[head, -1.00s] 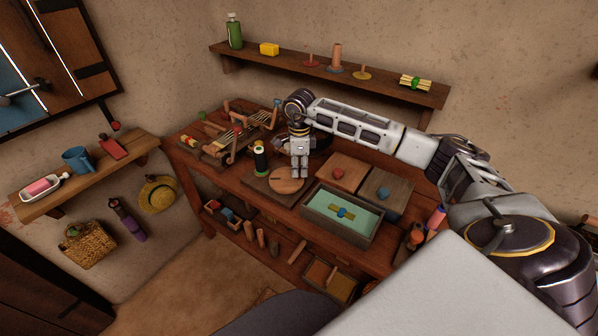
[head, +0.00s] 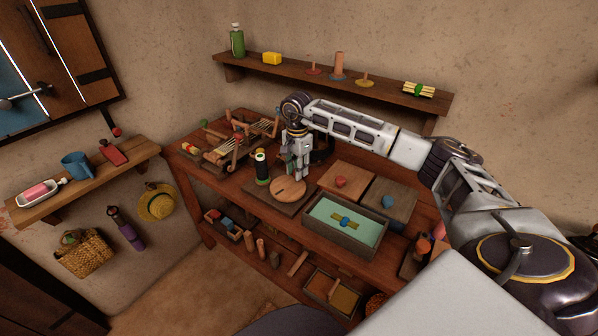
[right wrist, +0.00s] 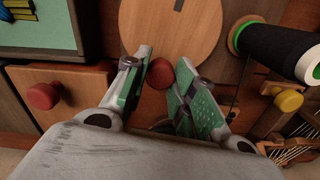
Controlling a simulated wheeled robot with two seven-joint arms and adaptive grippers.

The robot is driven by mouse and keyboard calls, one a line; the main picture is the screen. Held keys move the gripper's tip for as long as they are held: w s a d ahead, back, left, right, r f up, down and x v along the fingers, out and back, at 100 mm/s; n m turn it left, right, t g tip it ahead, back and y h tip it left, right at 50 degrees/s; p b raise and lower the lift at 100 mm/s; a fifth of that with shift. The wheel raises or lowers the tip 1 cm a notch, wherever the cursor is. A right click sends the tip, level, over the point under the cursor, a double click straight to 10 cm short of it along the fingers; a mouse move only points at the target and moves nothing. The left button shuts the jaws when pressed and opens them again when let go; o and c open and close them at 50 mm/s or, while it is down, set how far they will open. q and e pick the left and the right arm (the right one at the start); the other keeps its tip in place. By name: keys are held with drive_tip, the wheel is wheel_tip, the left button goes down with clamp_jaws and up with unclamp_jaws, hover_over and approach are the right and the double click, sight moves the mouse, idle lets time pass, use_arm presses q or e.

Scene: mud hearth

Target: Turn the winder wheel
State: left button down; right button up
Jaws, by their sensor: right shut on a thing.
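The winder wheel (head: 287,188) is a round, light wooden disc with a dark slot, on a board on the workbench. It also shows at the top of the right wrist view (right wrist: 175,22). My right gripper (head: 301,176) reaches down at the wheel's back right edge. In the right wrist view its two green-padded fingers (right wrist: 165,90) are on either side of a small red knob (right wrist: 161,68) at the disc's edge, shut on it. The knob is hidden in the head view. My left gripper is in neither view.
A green-lined tray (head: 350,247) is in front right, and lidded boxes with red (head: 340,181) and blue knobs (head: 388,201) are to the right. A wooden frame with pegs (head: 240,150) is behind left.

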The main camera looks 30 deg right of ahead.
drive_tip(key=shift+w+a+n, duration=0.1)
drive_tip(key=shift+w+n, duration=0.15)
drive_tip(key=shift+n, duration=0.4)
drive_tip(key=shift+w+a+n, duration=0.1)
drive_tip(key=shift+w+n, duration=0.15)
drive_tip(key=shift+n, duration=0.4)
drive_tip(key=o, duration=1)
drive_tip(key=shift+o, duration=0.2)
wheel_tip(320, 180, up, 12)
